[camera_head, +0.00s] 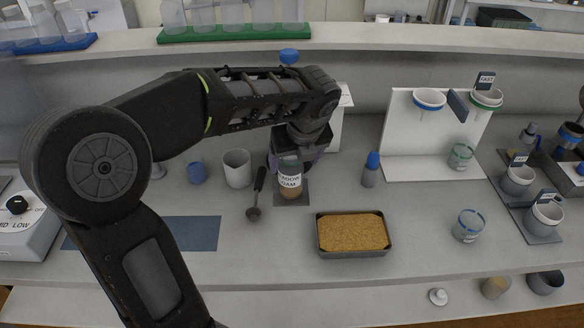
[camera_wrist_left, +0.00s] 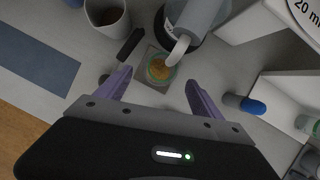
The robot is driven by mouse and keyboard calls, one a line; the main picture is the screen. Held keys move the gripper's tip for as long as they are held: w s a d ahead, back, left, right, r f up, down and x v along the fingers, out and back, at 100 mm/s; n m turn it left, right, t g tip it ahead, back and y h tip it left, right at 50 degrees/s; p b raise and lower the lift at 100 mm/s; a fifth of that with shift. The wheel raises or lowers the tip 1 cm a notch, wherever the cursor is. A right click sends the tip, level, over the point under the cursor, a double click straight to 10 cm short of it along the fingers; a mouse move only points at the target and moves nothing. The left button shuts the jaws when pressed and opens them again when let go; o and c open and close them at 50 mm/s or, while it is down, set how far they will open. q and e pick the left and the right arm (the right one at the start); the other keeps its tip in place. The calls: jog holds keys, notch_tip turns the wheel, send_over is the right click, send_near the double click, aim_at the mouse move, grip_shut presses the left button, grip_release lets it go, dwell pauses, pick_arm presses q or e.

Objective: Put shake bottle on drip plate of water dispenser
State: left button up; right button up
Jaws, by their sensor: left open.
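The shake bottle (camera_head: 289,181) is clear, with a white label and brown soil inside. It stands upright on the small grey drip plate (camera_head: 303,197). In the left wrist view the bottle (camera_wrist_left: 160,70) is seen from above on the plate (camera_wrist_left: 149,84), at the spout of the grey water dispenser (camera_wrist_left: 205,14). In the head view my arm hides most of the dispenser. My left gripper (camera_head: 300,153) is open, and its purple fingers (camera_wrist_left: 159,77) appear on either side of the bottle in the wrist view, apart from it. My right gripper is out of view.
A blue-capped bottle (camera_head: 371,170) stands to the right. A soil tray (camera_head: 352,233) lies in front. A blue mat (camera_head: 160,233) is at left.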

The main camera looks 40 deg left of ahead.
pick_arm(q)
jog(key=v, duration=0.5)
jog(key=shift+s+a, duration=0.1)
dwell(0.5)
